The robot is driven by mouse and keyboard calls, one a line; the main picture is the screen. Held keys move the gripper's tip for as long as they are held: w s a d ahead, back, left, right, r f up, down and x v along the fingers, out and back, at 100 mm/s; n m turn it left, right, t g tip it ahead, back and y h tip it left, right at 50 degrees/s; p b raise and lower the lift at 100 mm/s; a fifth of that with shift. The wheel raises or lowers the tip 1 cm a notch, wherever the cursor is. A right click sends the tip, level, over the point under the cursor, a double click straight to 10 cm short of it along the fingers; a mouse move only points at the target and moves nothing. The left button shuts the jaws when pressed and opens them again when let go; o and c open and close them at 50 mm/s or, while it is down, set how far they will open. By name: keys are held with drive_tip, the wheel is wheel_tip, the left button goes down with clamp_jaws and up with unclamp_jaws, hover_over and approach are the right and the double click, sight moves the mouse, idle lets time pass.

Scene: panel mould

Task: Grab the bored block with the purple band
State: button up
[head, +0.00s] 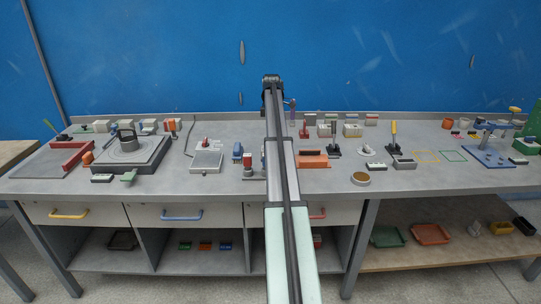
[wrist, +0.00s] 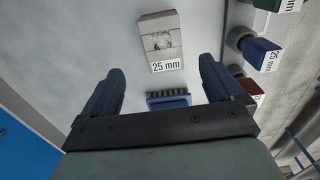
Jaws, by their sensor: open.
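My gripper (wrist: 161,72) is open in the wrist view, its two dark fingers apart with nothing between the tips. In the head view my gripper (head: 272,82) is raised above the back of the bench, seen small at the end of my arm. A pale grey block (wrist: 161,41) with a "25 mm" label lies beyond the fingertips in the wrist view. I cannot make out a purple band or a bore on it. Several small pale blocks stand along the back of the bench, among them a beige block (head: 352,131). They are too small to tell which has a purple band.
In the wrist view a blue-backed brush (wrist: 168,99) shows between the fingers, and a blue labelled piece (wrist: 262,54) lies at right. My arm hides the bench's middle.

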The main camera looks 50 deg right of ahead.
drive_tip(key=shift+a+f, duration=0.15)
drive_tip(key=shift+f, duration=1.9)
drive_tip(key=shift+a+f, duration=0.15)
drive_tip(key=shift+f, duration=1.85)
drive_tip(key=c, duration=1.3)
